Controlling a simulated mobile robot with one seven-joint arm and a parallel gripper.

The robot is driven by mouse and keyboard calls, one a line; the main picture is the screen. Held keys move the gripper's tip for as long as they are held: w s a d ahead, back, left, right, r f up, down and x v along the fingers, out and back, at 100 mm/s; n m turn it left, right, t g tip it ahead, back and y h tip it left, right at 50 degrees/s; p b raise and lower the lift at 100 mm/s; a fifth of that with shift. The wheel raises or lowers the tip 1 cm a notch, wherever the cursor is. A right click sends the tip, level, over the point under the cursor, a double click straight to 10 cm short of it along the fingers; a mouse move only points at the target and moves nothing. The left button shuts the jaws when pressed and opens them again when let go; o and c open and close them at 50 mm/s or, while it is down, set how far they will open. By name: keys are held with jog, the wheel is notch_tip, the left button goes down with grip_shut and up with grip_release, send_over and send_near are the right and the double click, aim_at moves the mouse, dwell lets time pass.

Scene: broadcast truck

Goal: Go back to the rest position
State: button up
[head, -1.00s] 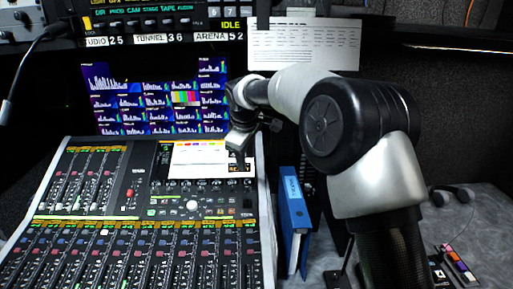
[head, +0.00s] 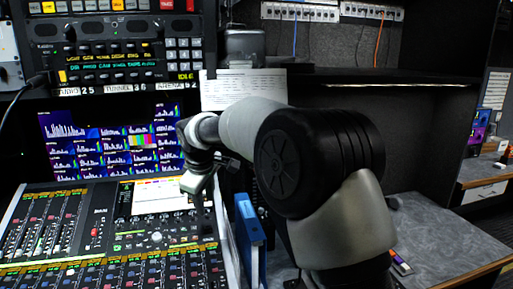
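My arm reaches in from the lower right, bent at a large black joint, with its forearm running left. My gripper (head: 197,186) is at its far end, small and partly turned away, over the upper right part of the mixing console (head: 112,241). It hangs in front of the console's small lit screen (head: 160,196). I cannot tell whether its fingers are open or shut, and I see nothing held in it.
A monitor (head: 70,150) with blue graphs stands behind the console, under a rack of lit buttons (head: 105,52). A blue binder (head: 250,238) stands upright right of the console. A grey desktop (head: 440,235) extends right, largely clear. Another counter (head: 485,178) is at far right.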

jog(key=s+d+r+m+h+p, duration=0.1)
jog(key=s+d+r+m+p, duration=0.15)
jog(key=s+d+r, duration=0.65)
jog(key=s+d+r+m+p, duration=0.1)
jog(key=s+d+r+m, duration=0.3)
jog(key=s+d, duration=0.45)
jog(key=s+d+f+m+p, duration=0.1)
jog(key=s+d+m, duration=0.2)
jog(key=s+d, duration=0.2)
jog(key=s+d+f+m+p, duration=0.1)
jog(key=s+d+m, duration=0.3)
jog(key=s, duration=0.7)
jog(key=shift+s+d+t+p, duration=0.3)
jog(key=shift+s+d+t, duration=0.1)
jog(key=shift+d, duration=0.6)
jog(key=shift+w, duration=0.1)
